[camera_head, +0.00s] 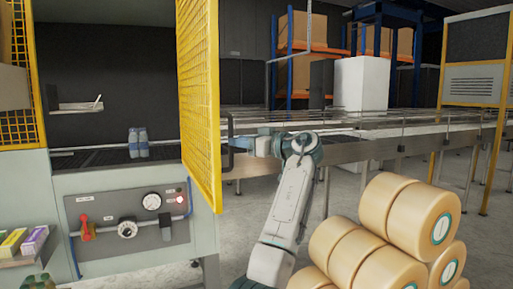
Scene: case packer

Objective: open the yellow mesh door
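The yellow mesh door (199,95) stands swung out toward me at the right of the machine's opening, seen at a steep angle. The opening beside it is uncovered. A dark handle (229,128) sticks out on the right side of the door, near its front edge.
Inside the machine, blue-grey bottles (138,143) stand on a dark bed. A control panel (128,222) with a gauge and red knob is below. Tan rolls (385,235) are stacked at the lower right. A conveyor (370,142) runs behind my arm.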

